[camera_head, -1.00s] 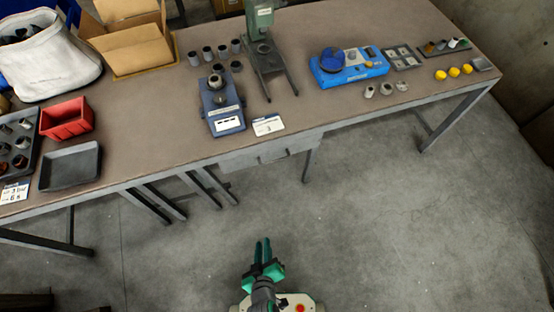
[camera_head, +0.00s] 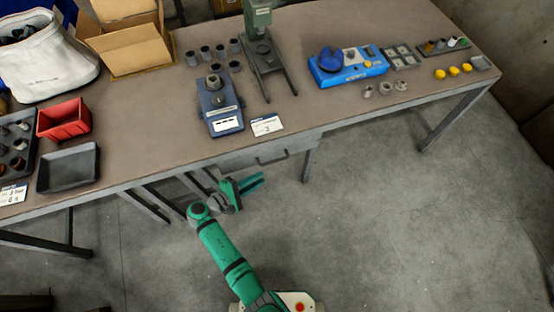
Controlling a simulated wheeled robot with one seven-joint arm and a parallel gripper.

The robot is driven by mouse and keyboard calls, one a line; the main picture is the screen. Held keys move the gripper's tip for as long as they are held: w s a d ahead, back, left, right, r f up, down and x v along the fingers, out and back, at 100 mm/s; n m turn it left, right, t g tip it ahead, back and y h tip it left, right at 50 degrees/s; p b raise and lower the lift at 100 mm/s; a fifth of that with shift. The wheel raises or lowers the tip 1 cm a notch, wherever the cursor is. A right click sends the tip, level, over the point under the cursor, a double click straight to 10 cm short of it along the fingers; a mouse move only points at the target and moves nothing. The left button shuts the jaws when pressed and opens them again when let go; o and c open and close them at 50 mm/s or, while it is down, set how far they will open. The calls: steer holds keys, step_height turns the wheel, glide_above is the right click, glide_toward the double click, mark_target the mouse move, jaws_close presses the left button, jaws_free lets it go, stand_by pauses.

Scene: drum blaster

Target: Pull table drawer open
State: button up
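The table drawer (camera_head: 235,162) is a grey front under the tabletop's front edge, below the blue-grey scale. It is flush with the table frame and looks shut. Its dark bar handle (camera_head: 272,159) is on the right part of the front. My gripper (camera_head: 263,179) is in front of and below the drawer, turned sideways with its green fingers pointing right. The fingers show a narrow gap and hold nothing. They look apart from the handle, just below it in the picture.
The brown table (camera_head: 300,60) carries a blue-grey scale (camera_head: 220,107), a label card (camera_head: 267,125), a green press (camera_head: 260,35) and a blue device (camera_head: 345,66). Metal table legs (camera_head: 308,163) stand below. The floor (camera_head: 400,220) to the right is clear.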

mark_target(272, 162)
steer(key=shift+h, duration=0.7)
steer(key=w+d, duration=0.4)
steer(key=w, duration=0.1)
steer(key=w+d+r, duration=0.1)
steer(key=w+d, duration=0.1)
steer(key=shift+w, duration=0.15)
steer(key=shift+x, duration=0.75)
